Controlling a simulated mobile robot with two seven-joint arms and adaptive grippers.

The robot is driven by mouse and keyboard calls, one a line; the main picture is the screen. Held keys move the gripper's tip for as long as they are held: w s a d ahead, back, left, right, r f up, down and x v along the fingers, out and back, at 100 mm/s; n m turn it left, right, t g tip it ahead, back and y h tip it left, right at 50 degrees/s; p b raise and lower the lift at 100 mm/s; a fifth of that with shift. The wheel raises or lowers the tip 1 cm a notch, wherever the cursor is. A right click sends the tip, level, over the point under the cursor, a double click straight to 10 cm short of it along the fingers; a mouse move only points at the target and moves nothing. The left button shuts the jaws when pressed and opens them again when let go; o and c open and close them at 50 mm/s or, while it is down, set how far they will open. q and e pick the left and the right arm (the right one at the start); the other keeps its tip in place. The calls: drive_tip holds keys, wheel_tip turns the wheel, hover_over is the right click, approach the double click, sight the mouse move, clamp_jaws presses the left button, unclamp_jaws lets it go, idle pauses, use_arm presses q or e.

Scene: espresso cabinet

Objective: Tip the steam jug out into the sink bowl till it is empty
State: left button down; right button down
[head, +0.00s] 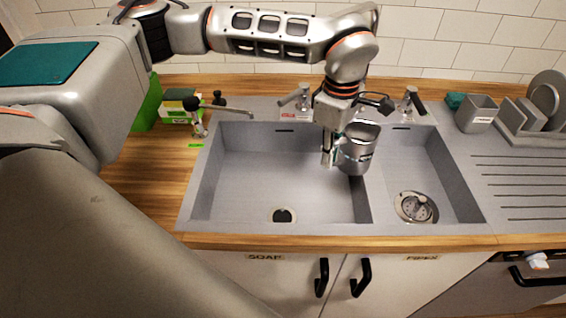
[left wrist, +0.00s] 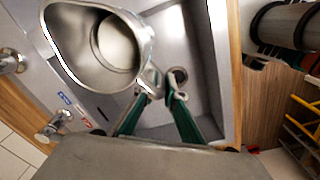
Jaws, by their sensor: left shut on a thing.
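The steam jug (head: 357,150) is a shiny metal pitcher, held nearly upright above the sink, around the divider between the two bowls. My left gripper (head: 328,158) is shut on the jug at its left side. In the left wrist view the jug (left wrist: 72,58) shows its open mouth, with a pale, whitish round surface inside; I cannot tell whether that is liquid or the bare bottom. The left fingers (left wrist: 160,97) meet at the jug's handle. The large left sink bowl (head: 270,175) and the smaller right bowl (head: 435,180) look empty. My right gripper is not in view.
Taps (head: 299,97) and (head: 410,102) stand behind the sink. A grey cup (head: 477,114) and a plate rack (head: 530,120) stand at the right. The ribbed drainboard (head: 520,185) is clear.

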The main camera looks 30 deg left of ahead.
use_arm(q)
drive_tip(key=w+d+r+n, duration=0.2)
drive_tip(key=d+n, duration=0.6)
drive_tip(key=n, duration=1.1)
wheel_tip(320, 180, down, 6)
drive_tip(key=d+n+p, duration=0.1)
drive_tip(key=d+n, duration=0.1)
drive_tip(key=n, duration=0.5)
drive_tip(key=shift+d, duration=0.25)
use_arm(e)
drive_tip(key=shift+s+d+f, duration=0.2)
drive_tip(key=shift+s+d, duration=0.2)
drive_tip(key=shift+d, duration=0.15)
use_arm(q)
drive_tip(key=shift+a+f, duration=0.1)
drive_tip(key=shift+f, duration=0.1)
